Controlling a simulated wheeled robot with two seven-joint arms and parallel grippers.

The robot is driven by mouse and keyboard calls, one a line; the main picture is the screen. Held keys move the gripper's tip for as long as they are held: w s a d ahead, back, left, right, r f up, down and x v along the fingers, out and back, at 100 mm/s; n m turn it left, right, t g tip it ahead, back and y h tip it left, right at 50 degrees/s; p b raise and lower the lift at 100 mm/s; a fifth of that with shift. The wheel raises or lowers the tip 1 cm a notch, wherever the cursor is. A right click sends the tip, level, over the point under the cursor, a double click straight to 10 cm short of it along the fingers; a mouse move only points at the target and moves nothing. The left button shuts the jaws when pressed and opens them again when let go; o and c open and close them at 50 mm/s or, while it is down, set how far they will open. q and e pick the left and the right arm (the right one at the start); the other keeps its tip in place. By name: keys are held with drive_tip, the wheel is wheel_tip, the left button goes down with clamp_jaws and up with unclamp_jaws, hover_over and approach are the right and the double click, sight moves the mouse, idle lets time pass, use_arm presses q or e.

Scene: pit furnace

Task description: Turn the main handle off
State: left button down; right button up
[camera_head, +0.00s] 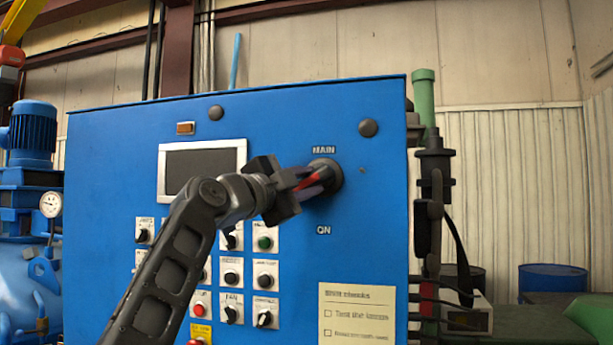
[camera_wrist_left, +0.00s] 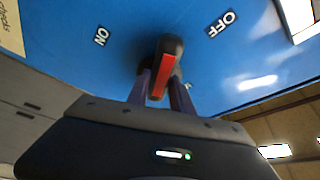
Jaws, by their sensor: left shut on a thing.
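The main handle (camera_head: 325,178) is a dark round knob with a red stripe on the upper right of the blue control panel (camera_head: 385,230). The label MAIN is above it and ON is below it. My left gripper (camera_head: 308,184) reaches it from the left and is shut on it, partly hiding it. In the left wrist view the handle (camera_wrist_left: 161,70) sits between the two fingers, its red stripe facing the camera. There the ON label is to its left and the OFF label to its upper right. My right gripper is not in view.
Several knobs and buttons (camera_head: 264,243) sit below the screen (camera_head: 203,165), close to my left arm. A paper checklist (camera_head: 357,312) is at the panel's lower right. A dark vertical fixture with cables (camera_head: 433,200) stands beside the panel's right edge.

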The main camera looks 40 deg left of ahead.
use_arm(q)
drive_tip(key=m+p, duration=0.1)
drive_tip(key=m, duration=0.1)
drive_tip(key=r+m+g+p, duration=0.1)
drive_tip(key=p, duration=0.1)
drive_tip(key=shift+a+m+h, duration=0.1)
drive_tip(key=shift+m+h, duration=0.2)
drive_tip(key=shift+m, duration=0.1)
drive_tip(key=shift+r+m+g+p, duration=0.1)
drive_tip(key=shift+m+g+p, duration=0.4)
drive_tip(key=shift+m+p, duration=0.45)
drive_tip(key=c, duration=1.1)
unclamp_jaws()
drive_tip(key=shift+s, duration=0.1)
